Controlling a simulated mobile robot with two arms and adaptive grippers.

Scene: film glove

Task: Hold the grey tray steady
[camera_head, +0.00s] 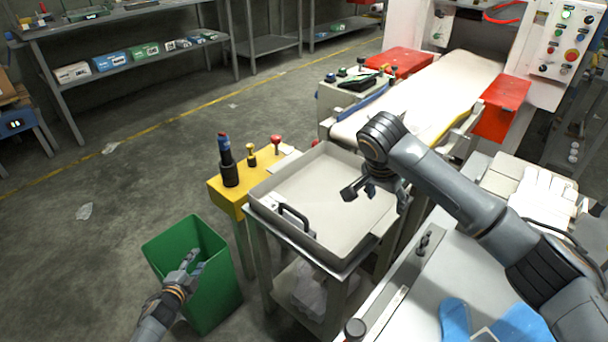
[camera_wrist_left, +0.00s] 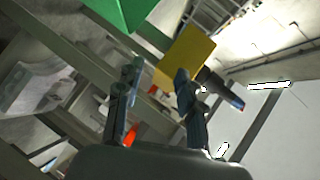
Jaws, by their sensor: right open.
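The grey tray (camera_head: 325,190) lies on a grey metal stand in the middle of the head view. It looks level and empty inside. My right gripper (camera_head: 358,190) is open over the right part of the tray. Whether it touches the tray is not clear, and my right arm hides the tray's right corner.
The green bin (camera_head: 195,290) stands on the floor at left. A yellow stand (camera_head: 228,196) with a dark bottle (camera_head: 229,168) adjoins the tray's left. A conveyor belt (camera_head: 440,90) lies behind. A white table (camera_head: 420,300) with blue gloves (camera_head: 455,318) is at front right.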

